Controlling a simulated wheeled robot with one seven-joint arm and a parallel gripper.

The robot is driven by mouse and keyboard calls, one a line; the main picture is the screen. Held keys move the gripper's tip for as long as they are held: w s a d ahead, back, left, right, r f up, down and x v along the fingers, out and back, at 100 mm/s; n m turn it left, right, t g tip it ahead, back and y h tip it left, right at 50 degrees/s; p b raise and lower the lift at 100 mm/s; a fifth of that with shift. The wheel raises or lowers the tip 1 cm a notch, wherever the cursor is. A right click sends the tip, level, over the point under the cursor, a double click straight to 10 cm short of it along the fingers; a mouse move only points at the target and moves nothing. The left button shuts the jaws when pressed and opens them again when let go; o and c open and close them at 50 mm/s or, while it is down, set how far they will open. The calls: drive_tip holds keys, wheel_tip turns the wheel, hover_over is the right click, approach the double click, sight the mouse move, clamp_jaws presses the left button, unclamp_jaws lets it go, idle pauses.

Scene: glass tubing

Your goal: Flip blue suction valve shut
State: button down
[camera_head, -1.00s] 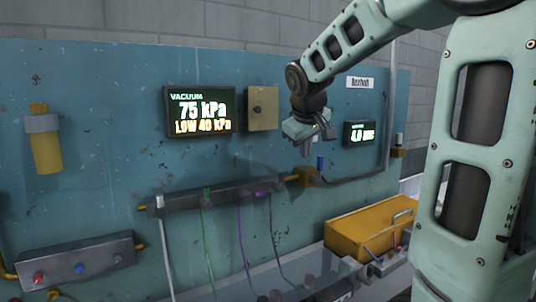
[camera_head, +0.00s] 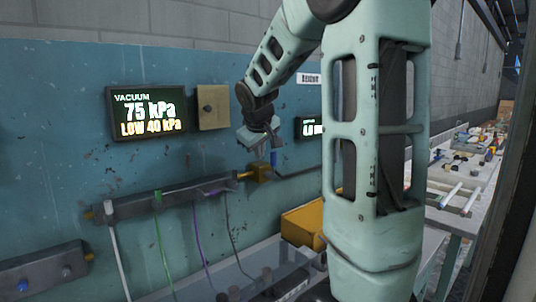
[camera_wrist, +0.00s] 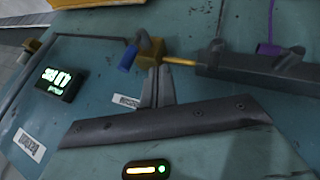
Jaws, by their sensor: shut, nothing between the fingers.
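The valve has a brass-yellow body (camera_head: 262,172) at the right end of the dark manifold bar. Its blue handle (camera_head: 274,157) stands upright above the body. In the wrist view, which is turned over, the blue handle (camera_wrist: 127,59) points down and left from the yellow body (camera_wrist: 150,50). My gripper (camera_head: 275,143) is beside the top of the handle in the head view. In the wrist view my gripper (camera_wrist: 158,70) is shut and empty, its tips close to the yellow body, with the handle to their left. Whether the fingers touch the valve I cannot tell.
The vacuum display (camera_head: 147,112) reads 75 kPa and LOW 40 kPa. The dark manifold (camera_head: 165,200) carries several coloured hoses. A small display (camera_head: 309,128) is partly behind my arm. A yellow box (camera_head: 302,225) stands below. A cluttered bench (camera_head: 455,195) is at right.

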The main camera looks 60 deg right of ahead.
drive_tip(key=d+f+p, duration=0.3)
drive_tip(key=d, duration=0.3)
drive_tip(key=shift+w, duration=0.4)
drive_tip(key=shift+r+p, duration=0.1)
drive_tip(key=shift+p, duration=0.25)
drive_tip(key=shift+s+d+p, duration=0.1)
drive_tip(key=shift+d+p, duration=0.1)
drive_tip(key=shift+p, duration=0.5)
drive_tip(key=shift+d+y+p, duration=0.1)
drive_tip(key=shift+y+p, duration=0.25)
drive_tip(key=shift+y, duration=0.05)
